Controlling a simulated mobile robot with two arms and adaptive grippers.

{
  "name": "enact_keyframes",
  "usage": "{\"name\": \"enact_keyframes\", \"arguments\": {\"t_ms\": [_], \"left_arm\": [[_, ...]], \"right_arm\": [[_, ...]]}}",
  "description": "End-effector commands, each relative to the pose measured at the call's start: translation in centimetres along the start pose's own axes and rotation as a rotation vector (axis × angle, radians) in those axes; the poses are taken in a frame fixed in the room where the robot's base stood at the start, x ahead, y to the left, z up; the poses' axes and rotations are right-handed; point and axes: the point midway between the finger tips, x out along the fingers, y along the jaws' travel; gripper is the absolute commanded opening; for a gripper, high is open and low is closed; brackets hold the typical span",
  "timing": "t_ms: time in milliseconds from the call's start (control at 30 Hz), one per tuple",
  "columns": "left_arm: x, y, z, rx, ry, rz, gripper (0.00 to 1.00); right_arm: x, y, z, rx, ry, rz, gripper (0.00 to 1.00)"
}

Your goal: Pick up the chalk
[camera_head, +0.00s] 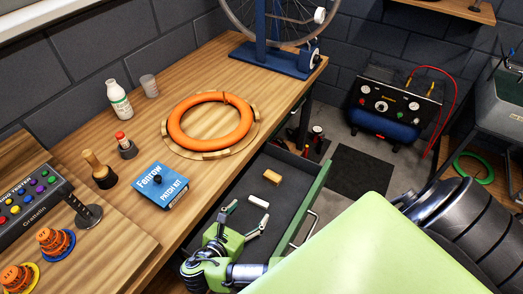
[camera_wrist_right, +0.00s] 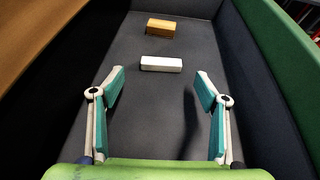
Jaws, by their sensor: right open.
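The chalk, a white block (camera_head: 258,201), lies on the dark floor of an open drawer (camera_head: 308,206). In the right wrist view the white chalk (camera_wrist_right: 161,64) lies crosswise ahead of my right gripper, between the lines of its fingers and a little beyond the tips. My right gripper (camera_head: 245,216) is open and empty, reaching into the drawer; its two teal-padded fingers (camera_wrist_right: 160,82) are spread apart in the wrist view. My left gripper is not in either view.
A tan block (camera_head: 272,177) lies just beyond the chalk, also in the wrist view (camera_wrist_right: 161,27). The drawer's green wall (camera_wrist_right: 290,70) stands at the right. The wooden bench (camera_head: 130,215) borders the left, holding an orange ring (camera_head: 172,127) and a blue patch kit (camera_head: 160,186).

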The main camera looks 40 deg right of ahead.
Motion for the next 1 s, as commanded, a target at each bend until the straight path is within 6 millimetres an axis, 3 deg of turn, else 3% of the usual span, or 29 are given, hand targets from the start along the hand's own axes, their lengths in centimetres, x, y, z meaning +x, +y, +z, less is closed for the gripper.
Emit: {"name": "enact_keyframes", "arguments": {"t_ms": [200, 400, 667, 800, 833, 1000], "left_arm": [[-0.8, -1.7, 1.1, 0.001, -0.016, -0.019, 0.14], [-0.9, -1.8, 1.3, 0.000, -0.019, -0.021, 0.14], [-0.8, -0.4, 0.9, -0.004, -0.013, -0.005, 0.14], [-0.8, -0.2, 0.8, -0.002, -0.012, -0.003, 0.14], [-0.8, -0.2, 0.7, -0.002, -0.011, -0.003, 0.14], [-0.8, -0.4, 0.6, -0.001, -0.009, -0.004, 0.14]], "right_arm": [[2.9, -0.2, 0.6, 0.000, -0.004, -0.002, 0.68], [5.5, -0.3, 0.5, -0.001, -0.003, -0.001, 0.68], [5.8, -0.3, 0.5, 0.000, -0.001, 0.000, 0.68], [5.8, -0.3, 0.5, 0.000, -0.001, 0.000, 0.37], [5.8, -0.3, 0.5, 0.000, -0.001, 0.000, 0.33], [5.8, -0.3, 0.5, -0.001, -0.001, 0.000, 0.33]]}}
